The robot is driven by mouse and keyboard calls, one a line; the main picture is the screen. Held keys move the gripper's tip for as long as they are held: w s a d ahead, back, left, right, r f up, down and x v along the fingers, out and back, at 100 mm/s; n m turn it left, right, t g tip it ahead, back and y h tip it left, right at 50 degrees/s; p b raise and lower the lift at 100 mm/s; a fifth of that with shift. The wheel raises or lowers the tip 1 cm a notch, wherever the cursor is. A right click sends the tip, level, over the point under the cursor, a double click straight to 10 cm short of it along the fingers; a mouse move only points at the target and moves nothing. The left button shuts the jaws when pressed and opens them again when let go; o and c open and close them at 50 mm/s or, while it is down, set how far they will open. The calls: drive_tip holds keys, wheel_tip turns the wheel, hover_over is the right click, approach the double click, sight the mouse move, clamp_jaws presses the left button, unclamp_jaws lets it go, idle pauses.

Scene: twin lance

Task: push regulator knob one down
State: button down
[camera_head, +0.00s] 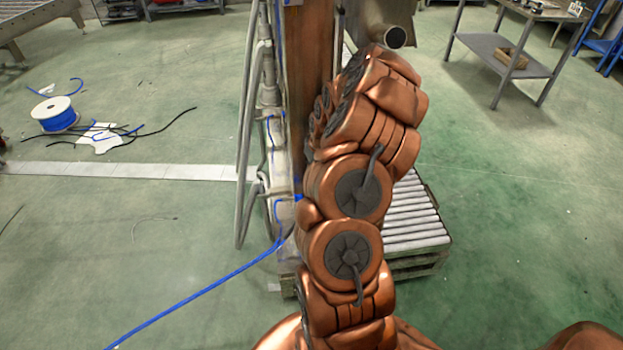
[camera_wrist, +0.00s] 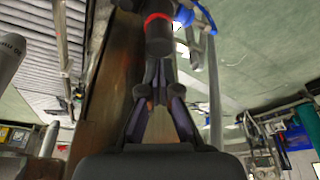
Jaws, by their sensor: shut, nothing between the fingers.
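A dark cylindrical regulator knob (camera_wrist: 158,44) with a red ring stands at the top middle of the wrist view. Blue tubing lies just right of it. The frames do not show which number this knob has. My gripper (camera_wrist: 162,70) shows in the wrist view with its fingertips together and nothing between them. The tips are right by the knob's lower end, and I cannot tell whether they touch it. In the head view my copper-coloured arm hides the knob and the gripper.
A brown post (camera_head: 308,80) with grey pipes (camera_head: 251,130) stands beside my arm. A roller conveyor (camera_head: 415,220) is behind the arm at right. A blue hose (camera_head: 200,293) crosses the floor. A cable spool (camera_head: 55,114) lies at left and a grey table (camera_head: 515,60) stands at upper right.

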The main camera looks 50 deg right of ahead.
drive_tip(key=shift+f+b, duration=0.5)
drive_tip(key=shift+f, duration=0.65)
idle(0.8)
drive_tip(key=shift+r, duration=3.1)
drive_tip(key=s+a+r+n+g+y+p, duration=0.1)
drive_tip(key=s+a+r+p, duration=0.15)
drive_tip(key=a+r, duration=0.85)
drive_tip(key=s+a+r+n+g+p, duration=0.1)
drive_tip(key=s+a+r+p, duration=0.15)
drive_tip(key=a+r, duration=0.9)
drive_tip(key=s+a+r+g+p, duration=0.1)
drive_tip(key=s+a+r+p, duration=0.1)
drive_tip(key=s+a, duration=0.5)
drive_tip(key=s+a+r+g+p, duration=0.2)
drive_tip(key=s+a, duration=0.6)
drive_tip(key=s, duration=1)
drive_tip(key=shift+r+m+h, duration=0.3)
drive_tip(key=shift+r, duration=0.05)
